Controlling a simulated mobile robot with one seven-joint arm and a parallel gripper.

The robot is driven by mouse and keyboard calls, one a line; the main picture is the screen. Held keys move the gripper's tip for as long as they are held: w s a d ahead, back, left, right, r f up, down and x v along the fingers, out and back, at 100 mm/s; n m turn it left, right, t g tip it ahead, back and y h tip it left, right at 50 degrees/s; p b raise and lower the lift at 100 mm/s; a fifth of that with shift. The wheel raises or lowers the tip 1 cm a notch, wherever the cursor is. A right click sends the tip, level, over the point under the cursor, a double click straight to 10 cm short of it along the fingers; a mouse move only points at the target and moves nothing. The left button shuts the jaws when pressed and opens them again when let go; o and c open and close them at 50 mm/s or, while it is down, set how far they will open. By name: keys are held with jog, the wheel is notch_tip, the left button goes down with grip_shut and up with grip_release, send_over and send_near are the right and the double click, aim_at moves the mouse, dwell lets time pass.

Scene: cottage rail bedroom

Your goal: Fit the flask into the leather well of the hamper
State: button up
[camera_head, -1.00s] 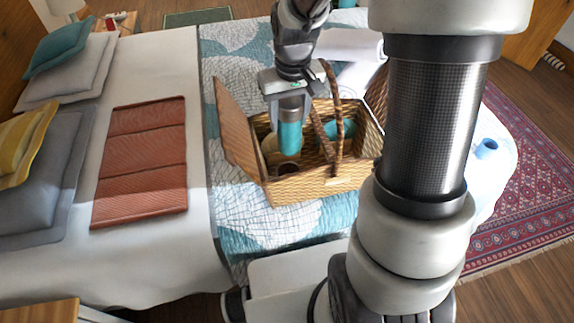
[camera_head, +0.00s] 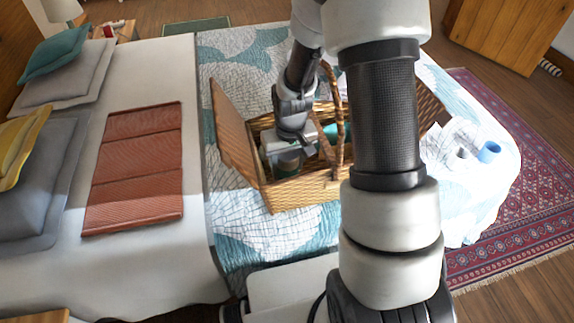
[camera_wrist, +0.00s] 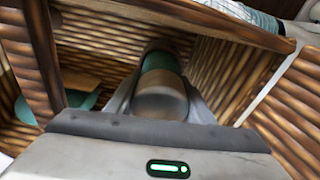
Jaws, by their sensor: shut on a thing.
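The wicker hamper (camera_head: 305,190) stands on the bed, its left lid open and its handle (camera_head: 338,95) arching over the middle. My gripper (camera_head: 289,157) is down inside the left part of the hamper. In the wrist view, my gripper (camera_wrist: 160,105) is shut on the flask (camera_wrist: 160,88), with a finger on each side. The flask has a teal body and a grey-brown top and points down into the hamper. Its lower end is hidden. The leather well cannot be made out now, so I cannot tell whether the flask is in it.
A wicker wall (camera_wrist: 290,110) is close on the right.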

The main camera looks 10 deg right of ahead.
jog(key=o, duration=1.4)
jog(key=shift+r, duration=0.1)
